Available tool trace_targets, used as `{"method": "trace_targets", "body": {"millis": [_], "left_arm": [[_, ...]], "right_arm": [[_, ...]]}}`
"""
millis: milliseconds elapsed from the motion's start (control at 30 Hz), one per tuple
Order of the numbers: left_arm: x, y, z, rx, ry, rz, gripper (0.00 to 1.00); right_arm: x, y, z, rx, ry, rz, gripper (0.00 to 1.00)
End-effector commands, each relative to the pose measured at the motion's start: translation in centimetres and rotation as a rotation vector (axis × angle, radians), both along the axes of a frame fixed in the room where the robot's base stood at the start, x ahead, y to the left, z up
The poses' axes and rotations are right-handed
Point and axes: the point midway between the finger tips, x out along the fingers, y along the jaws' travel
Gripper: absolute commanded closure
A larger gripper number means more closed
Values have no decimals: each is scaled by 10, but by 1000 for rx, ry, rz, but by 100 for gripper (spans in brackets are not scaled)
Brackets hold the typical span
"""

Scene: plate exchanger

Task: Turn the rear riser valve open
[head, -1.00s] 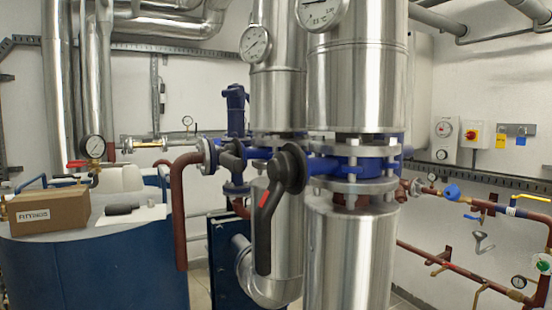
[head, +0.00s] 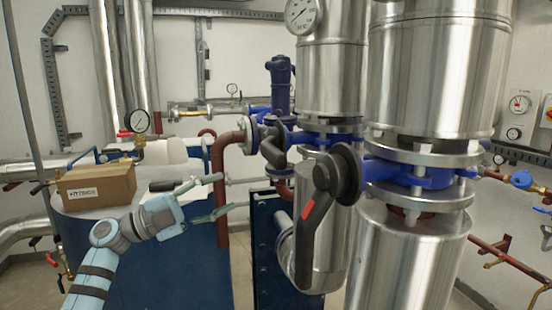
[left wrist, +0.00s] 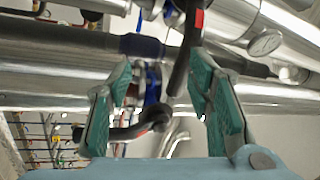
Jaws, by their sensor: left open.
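The rear riser valve has a blue body (head: 322,139) between flanges on the farther steel riser. Its dark handle (head: 273,152) appears short from here and points toward me. The nearer riser's valve has a long black lever (head: 318,218) with a red mark, hanging down and tilted. My left gripper (head: 223,195) is open and empty, left of both handles and apart from them. In the left wrist view, its green fingers (left wrist: 163,95) are spread. Two dark handles with red marks show beyond them; I cannot tell which valve each belongs to. My right gripper is not in view.
A cardboard box (head: 97,186) sits on the blue tank (head: 140,262) at left, behind my left arm. A red-brown pipe (head: 221,220) drops behind the left fingers. A dark blue plate unit (head: 268,255) stands below the valves. Gauges and red pipes line the right.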

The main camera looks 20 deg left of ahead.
Motion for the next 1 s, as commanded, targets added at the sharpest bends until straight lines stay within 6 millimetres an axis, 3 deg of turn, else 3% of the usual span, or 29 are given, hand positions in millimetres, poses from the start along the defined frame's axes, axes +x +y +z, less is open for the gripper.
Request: {"method": "trace_targets", "body": {"millis": [33,100,167,333,700,1000], "left_arm": [[-20,-2,46,136,-59,-24,53],[-40,-3,74,290,-85,-30,53],[-48,-2,83,358,-88,-24,53],[-39,-21,85,384,-84,-25,53],[13,-104,86,379,-84,-25,53],[26,-123,82,380,-83,-23,53]], "right_arm": [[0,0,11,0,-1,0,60],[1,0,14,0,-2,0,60],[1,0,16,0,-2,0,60],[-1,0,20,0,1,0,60],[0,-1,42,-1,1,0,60],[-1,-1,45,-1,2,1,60]]}}
